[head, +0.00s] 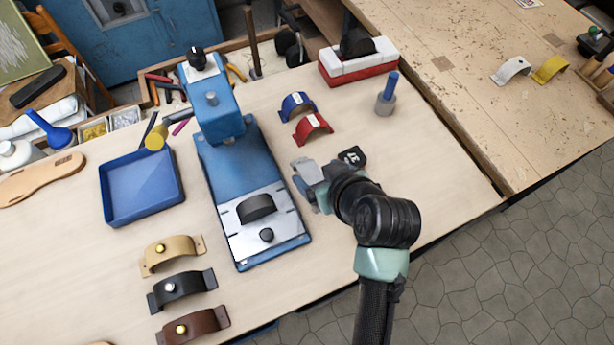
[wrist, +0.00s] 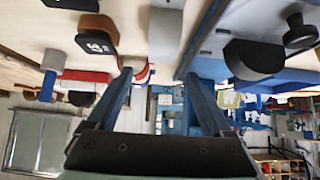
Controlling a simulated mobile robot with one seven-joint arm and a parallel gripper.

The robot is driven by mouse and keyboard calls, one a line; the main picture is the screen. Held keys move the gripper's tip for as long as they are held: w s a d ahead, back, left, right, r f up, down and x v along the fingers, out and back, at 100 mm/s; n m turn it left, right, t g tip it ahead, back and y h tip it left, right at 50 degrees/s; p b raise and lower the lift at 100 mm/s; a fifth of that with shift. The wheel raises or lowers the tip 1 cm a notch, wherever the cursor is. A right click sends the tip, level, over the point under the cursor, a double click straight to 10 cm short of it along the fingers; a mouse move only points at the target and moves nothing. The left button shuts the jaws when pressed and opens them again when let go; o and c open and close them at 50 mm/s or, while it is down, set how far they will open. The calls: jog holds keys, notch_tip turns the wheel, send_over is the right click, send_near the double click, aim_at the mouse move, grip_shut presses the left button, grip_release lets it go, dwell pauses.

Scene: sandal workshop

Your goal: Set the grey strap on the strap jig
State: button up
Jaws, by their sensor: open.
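The grey strap (head: 303,166) lies on the bench right of the blue press, partly hidden by my gripper. In the wrist view the grey strap (wrist: 165,32) shows as a grey block ahead of and between my fingers. My gripper (head: 302,181) is low over the bench, its fingers open, at the strap; the wrist view also shows the gripper (wrist: 160,74) with its fingers apart. Whether they touch the strap I cannot tell. The strap jig, a pale plate (head: 285,228) with a black arched form (head: 257,208) and a black knob (head: 267,235), sits on the press base and holds no strap.
A black tag (head: 352,156) stands close behind my gripper. Blue (head: 297,105) and red (head: 312,128) straps lie farther back. Tan (head: 172,254), black (head: 182,290) and brown (head: 193,326) straps lie front left. A blue tray (head: 142,186) is left of the press column (head: 212,112).

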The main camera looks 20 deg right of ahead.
aim_at(305, 164)
jog(key=shift+p+x, duration=0.6)
jog(key=shift+x, duration=3.6)
jog(key=shift+w+a+r, duration=0.1)
grip_shut()
